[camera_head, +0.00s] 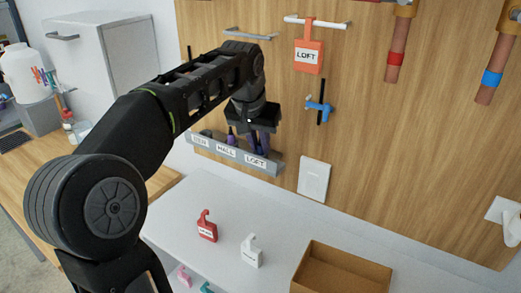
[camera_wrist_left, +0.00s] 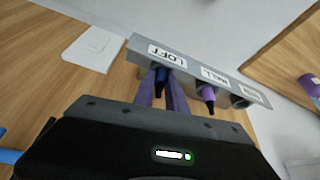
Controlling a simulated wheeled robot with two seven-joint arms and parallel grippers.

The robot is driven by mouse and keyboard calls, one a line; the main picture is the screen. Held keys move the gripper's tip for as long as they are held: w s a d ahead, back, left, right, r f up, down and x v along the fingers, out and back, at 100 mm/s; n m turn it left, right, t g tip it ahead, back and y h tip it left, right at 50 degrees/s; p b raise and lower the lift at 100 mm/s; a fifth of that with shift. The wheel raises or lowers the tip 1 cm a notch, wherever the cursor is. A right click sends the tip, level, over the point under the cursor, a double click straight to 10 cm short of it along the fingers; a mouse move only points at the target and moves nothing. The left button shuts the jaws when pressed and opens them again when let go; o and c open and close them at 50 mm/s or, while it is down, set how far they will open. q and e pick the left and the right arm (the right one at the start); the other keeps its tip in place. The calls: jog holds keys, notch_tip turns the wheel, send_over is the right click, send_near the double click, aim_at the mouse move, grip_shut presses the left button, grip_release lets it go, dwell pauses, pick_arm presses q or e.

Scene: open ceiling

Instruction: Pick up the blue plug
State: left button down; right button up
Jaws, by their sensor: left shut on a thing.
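The blue plug (camera_wrist_left: 162,76) sits at the holder position labelled LOFT, in the left wrist view. My left gripper (camera_wrist_left: 165,92) is shut on it, one finger on each side. In the head view my left gripper (camera_head: 261,145) points down at the LOFT end of the grey holder (camera_head: 274,168). The plug is largely hidden there by the fingers. Whether it is clear of its hole, I cannot tell. A purple plug (camera_wrist_left: 208,95) stands beside it under HALL. My right gripper is not in view.
A white switch plate (camera_head: 314,178) is right of the holder.

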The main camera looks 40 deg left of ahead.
aim_at(260, 145)
pick_arm(q)
jog(key=shift+r, duration=0.15)
jog(key=shift+r, duration=0.5)
notch_tip(260, 145, up, 2)
jog(key=shift+r, duration=0.1)
jog(key=s+d+b, duration=0.1)
jog(key=s+d, duration=0.1)
jog(key=s, duration=0.6)
jog(key=s+d+b, duration=0.2)
jog(key=s+d, duration=0.1)
jog(key=s, duration=0.6)
jog(key=shift+d, duration=0.25)
jog(key=shift+s, duration=0.1)
jog(key=shift+r, duration=0.15)
jog(key=shift+r+p, duration=0.25)
jog(key=shift+p, duration=0.15)
